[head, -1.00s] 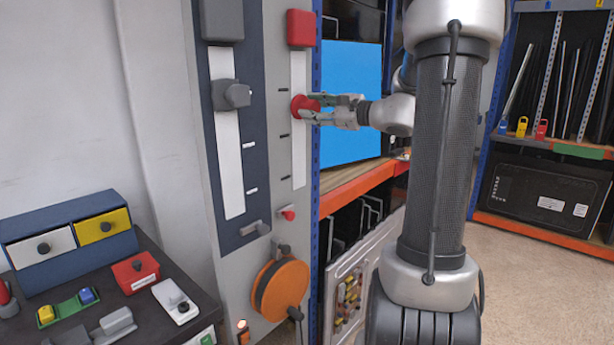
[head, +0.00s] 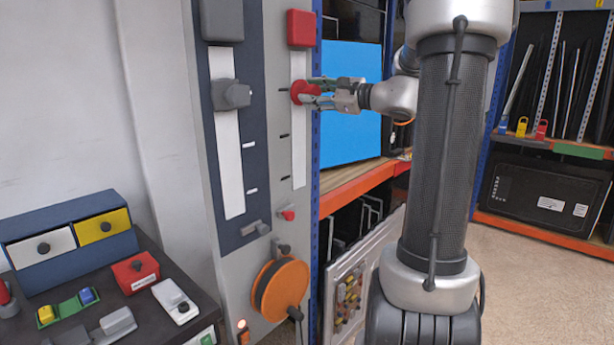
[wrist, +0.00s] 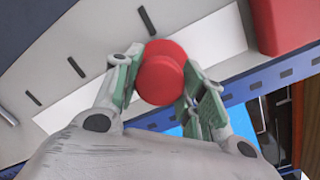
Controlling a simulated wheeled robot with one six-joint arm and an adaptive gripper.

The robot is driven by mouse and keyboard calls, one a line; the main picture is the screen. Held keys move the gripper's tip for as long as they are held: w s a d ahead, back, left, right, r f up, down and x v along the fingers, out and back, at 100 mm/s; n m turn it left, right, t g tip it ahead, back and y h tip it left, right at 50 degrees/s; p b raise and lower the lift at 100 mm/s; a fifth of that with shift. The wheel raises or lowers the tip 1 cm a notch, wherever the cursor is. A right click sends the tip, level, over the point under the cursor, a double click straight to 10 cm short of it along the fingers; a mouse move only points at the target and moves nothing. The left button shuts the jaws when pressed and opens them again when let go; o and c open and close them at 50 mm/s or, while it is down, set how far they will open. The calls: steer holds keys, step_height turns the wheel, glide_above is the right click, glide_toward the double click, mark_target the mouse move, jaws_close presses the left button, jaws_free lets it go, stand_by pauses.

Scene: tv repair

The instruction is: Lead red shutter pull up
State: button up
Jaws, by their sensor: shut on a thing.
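The red shutter pull (head: 301,92) is a round red knob on a white vertical strip (head: 299,150) of the grey panel. It sits in the upper part of the strip, a short way below a red block (head: 301,28). My gripper (head: 315,94) reaches in from the right and is shut on the knob. In the wrist view the red pull (wrist: 161,74) is between the two green-padded fingers (wrist: 158,92). The knob hides the strip directly behind it.
A grey knob (head: 231,95) sits on a second white strip to the left. A blue rack post (head: 317,200) and a shelf with a blue screen (head: 350,75) stand close to the right. Below are a small red knob (head: 287,215) and an orange reel (head: 281,288).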

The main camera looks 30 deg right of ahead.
steer(key=shift+r, duration=0.15)
steer(key=shift+r, duration=0.65)
steer(key=o, duration=1)
steer(key=shift+r, duration=0.1)
steer(key=shift+f+v, duration=0.2)
steer(key=shift+v, duration=3.75)
